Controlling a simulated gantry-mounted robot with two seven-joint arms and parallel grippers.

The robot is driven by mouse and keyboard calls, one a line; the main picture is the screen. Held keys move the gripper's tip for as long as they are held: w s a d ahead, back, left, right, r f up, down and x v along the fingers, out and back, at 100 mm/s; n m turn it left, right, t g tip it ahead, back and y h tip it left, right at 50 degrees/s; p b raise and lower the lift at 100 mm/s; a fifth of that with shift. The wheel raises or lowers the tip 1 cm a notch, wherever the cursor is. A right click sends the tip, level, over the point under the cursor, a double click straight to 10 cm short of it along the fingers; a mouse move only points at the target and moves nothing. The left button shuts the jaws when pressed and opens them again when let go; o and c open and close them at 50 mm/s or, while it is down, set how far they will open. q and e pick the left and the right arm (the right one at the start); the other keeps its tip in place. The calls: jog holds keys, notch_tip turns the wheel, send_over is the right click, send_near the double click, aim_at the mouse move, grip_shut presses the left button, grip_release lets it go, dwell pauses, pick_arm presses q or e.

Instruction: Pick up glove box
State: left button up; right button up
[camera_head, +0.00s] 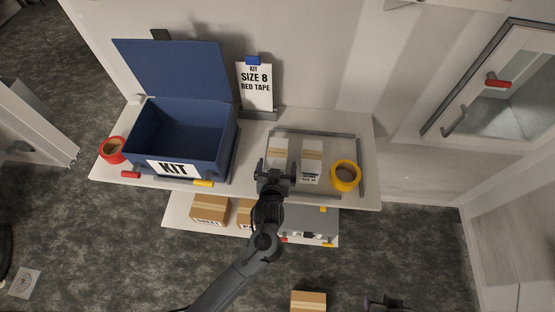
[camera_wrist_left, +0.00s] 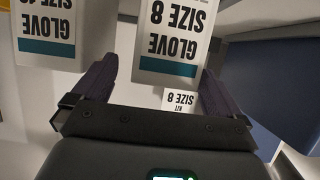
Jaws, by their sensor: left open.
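Two white glove boxes stand side by side in a grey-railed area of the bench. The left one (camera_head: 278,146) reads GLOVE SIZE 8 in the left wrist view (camera_wrist_left: 172,35), upside down with a teal band. The other glove box (camera_head: 312,160) is to its right; in the wrist view it shows at the left (camera_wrist_left: 48,30), its size number partly cut off. My left gripper (camera_head: 276,170) is open and empty at the near side of the size 8 box; in the wrist view its fingers (camera_wrist_left: 158,72) flank that box's lower edge. My right gripper (camera_head: 385,303) barely shows at the bottom edge.
An open blue KIT box (camera_head: 184,130) stands at the left, with red tape (camera_head: 113,150) beside it. A sign (camera_head: 256,88) reads KIT SIZE 8 RED TAPE. Yellow tape (camera_head: 345,176) lies right of the boxes. Cardboard boxes (camera_head: 209,209) sit on a lower shelf.

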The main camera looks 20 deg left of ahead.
aim_at(277, 159)
pick_arm(q)
jog(key=shift+a+x, duration=0.1)
jog(key=shift+x, duration=0.95)
jog(key=shift+a+x, duration=0.15)
jog(key=shift+x, duration=0.9)
jog(key=shift+s, duration=0.1)
jog(key=c, duration=1.1)
jog(key=shift+c, duration=0.9)
jog(key=shift+r, duration=0.1)
